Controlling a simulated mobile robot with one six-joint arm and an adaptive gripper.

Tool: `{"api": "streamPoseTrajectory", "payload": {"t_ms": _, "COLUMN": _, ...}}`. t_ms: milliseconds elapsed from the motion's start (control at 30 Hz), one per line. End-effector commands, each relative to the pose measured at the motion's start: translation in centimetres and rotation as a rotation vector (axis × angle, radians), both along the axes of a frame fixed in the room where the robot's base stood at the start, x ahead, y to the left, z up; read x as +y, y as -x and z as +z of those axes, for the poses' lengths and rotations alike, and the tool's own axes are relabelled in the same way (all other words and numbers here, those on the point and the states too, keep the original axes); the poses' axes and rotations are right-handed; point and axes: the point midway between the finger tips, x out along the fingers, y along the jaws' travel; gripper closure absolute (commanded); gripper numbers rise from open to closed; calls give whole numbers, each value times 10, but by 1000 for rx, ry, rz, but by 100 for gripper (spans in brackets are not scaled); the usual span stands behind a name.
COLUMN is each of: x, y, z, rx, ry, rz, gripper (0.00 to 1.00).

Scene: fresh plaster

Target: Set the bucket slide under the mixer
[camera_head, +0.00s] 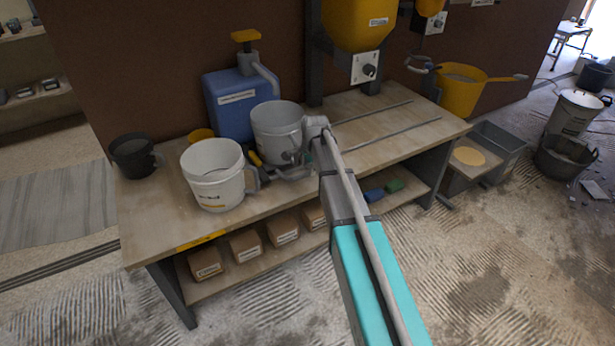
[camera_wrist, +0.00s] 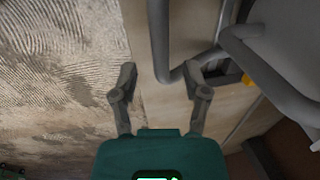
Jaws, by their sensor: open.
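The mixer (camera_head: 357,25), a yellow hopper with a grey control box, hangs over the back of the bench. Two thin rails (camera_head: 385,131) run along the bench top below it. A grey-white bucket (camera_head: 276,131) stands left of the rails, and the slide beneath it is mostly hidden. My gripper (camera_head: 290,168) is low in front of this bucket, partly hidden by my arm. In the wrist view my gripper (camera_wrist: 161,82) is open, with a bent grey bar (camera_wrist: 160,45), which looks like the slide's handle, reaching between its fingertips. I cannot tell whether they touch.
A white bucket (camera_head: 213,176) stands at the bench's front left, with a black bucket (camera_head: 134,156) and blue container (camera_head: 231,106) nearby. Boxes (camera_head: 246,245) sit on the lower shelf. A yellow bucket (camera_head: 462,90) is at the right end. The bench top around the rails is clear.

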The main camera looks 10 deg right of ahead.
Motion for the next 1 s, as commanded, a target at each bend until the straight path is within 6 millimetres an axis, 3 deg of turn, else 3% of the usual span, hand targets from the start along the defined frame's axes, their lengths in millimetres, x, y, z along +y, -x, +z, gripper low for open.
{"api": "streamPoseTrajectory", "payload": {"t_ms": 300, "x": 2, "y": -4, "z": -21, "rx": 0, "ry": 0, "rz": 0, "gripper": 40}}
{"api": "streamPoseTrajectory", "payload": {"t_ms": 767, "x": 2, "y": -4, "z": -23, "rx": 0, "ry": 0, "rz": 1, "gripper": 40}}
{"api": "streamPoseTrajectory", "payload": {"t_ms": 833, "x": 2, "y": -4, "z": -23, "rx": 0, "ry": 0, "rz": 1, "gripper": 48}}
{"api": "streamPoseTrajectory", "payload": {"t_ms": 1000, "x": 2, "y": -4, "z": -23, "rx": 0, "ry": 0, "rz": 1, "gripper": 79}}
